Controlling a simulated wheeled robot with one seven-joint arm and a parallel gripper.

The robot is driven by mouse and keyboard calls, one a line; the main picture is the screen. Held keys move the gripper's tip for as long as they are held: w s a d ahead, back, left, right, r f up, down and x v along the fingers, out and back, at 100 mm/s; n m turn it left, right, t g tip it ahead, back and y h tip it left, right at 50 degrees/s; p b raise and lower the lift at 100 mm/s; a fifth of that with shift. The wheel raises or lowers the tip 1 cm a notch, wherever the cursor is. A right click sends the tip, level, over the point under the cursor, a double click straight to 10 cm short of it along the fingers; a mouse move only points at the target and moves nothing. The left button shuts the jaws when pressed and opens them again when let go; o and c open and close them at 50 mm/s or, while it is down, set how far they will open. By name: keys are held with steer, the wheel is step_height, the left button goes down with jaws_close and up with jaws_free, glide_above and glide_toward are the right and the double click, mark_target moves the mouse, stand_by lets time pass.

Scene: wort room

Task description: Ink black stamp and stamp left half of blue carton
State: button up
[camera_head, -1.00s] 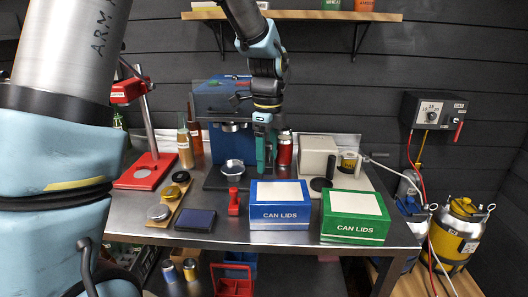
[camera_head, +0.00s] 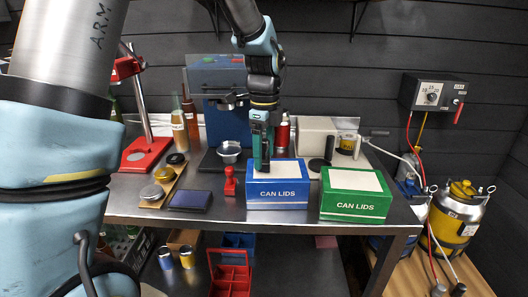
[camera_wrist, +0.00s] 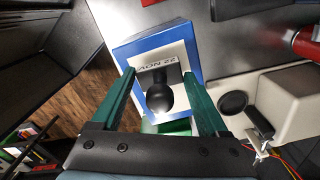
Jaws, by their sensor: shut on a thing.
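My gripper (camera_head: 262,158) is over the left part of the blue carton's (camera_head: 278,197) white top. In the wrist view its green fingers (camera_wrist: 160,78) are shut on the black stamp (camera_wrist: 160,97), whose round knob shows between them. The stamp's lower end is at or just above the white top; I cannot tell whether it touches. Dark "22 NOV" lettering (camera_wrist: 156,65) shows on the white top beside the stamp, upside down in the wrist view. The dark ink pad (camera_head: 189,201) lies on the table to the left. A red stamp (camera_head: 230,182) stands between pad and carton.
A green carton (camera_head: 355,203) stands close to the right of the blue one. Behind are a blue machine (camera_head: 218,78), a red bottle (camera_head: 283,132) and a pale box (camera_head: 316,135). Round tins on a wooden strip (camera_head: 168,182) lie left. The table's front edge is near.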

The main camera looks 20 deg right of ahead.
steer(key=shift+f, duration=0.6)
stand_by(1.9)
steer(key=shift+r+p, duration=2.8)
steer(key=shift+r, duration=0.8)
